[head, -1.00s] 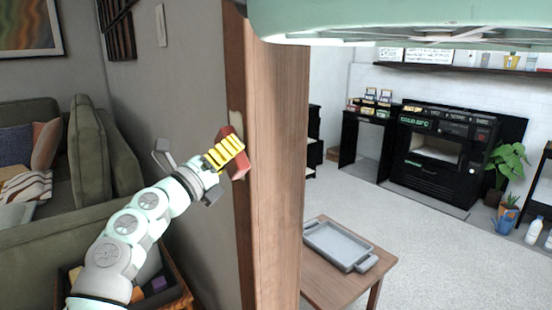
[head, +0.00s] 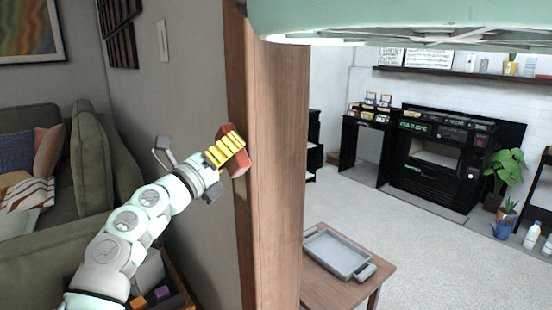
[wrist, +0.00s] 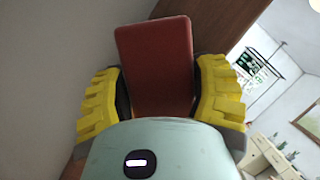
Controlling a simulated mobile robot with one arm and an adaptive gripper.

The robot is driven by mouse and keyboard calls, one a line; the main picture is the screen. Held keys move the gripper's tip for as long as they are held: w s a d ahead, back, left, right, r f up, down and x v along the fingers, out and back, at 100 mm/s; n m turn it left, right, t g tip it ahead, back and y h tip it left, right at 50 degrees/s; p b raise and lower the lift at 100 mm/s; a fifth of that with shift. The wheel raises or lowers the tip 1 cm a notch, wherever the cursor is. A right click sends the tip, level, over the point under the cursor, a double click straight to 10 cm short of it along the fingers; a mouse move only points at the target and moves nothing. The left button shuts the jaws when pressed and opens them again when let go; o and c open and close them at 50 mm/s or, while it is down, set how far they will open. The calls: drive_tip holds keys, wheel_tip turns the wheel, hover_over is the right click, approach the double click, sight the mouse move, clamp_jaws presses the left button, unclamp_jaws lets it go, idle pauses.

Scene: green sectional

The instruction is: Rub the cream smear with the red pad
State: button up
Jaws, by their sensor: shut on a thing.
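My gripper (head: 226,150) has yellow ridged fingers and is shut on the red pad (head: 240,163). The pad is held at the left, narrow face of the wooden post (head: 275,180), and seems to lie against it; exact contact is hard to tell. In the wrist view the red pad (wrist: 155,65) stands upright between the two yellow fingers (wrist: 160,98), with the wall to its left and wood behind its upper right.
A grey tray (head: 318,240) lies on a small wooden table (head: 333,290) right of the post. A green sofa (head: 88,160) stands at the left. A box with coloured blocks (head: 160,293) is below my arm. Open carpet (head: 440,255) lies at the right.

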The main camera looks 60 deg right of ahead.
sight(229, 132)
drive_tip(key=shift+s+r+p, duration=0.15)
drive_tip(key=shift+r+p, duration=1)
drive_tip(key=shift+r, duration=0.55)
drive_tip(key=shift+f+b, duration=5.55)
drive_tip(key=shift+f, duration=0.45)
wheel_tip(229, 132, down, 3)
drive_tip(key=b, duration=0.2)
drive_tip(key=shift+b, duration=0.3)
drive_tip(key=shift+r, duration=0.1)
drive_tip(key=shift+w+a, duration=0.3)
drive_tip(key=shift+a, duration=0.1)
drive_tip(key=shift+w+a+b, duration=0.1)
drive_tip(key=shift+w+a, duration=0.15)
drive_tip(key=shift+a, duration=0.55)
drive_tip(key=shift+w+a+b, duration=0.1)
drive_tip(key=shift+w+a, duration=0.15)
drive_tip(key=shift+a, duration=0.6)
drive_tip(key=shift+w+a+b, duration=0.1)
drive_tip(key=shift+w+a, duration=0.15)
drive_tip(key=shift+a, duration=0.55)
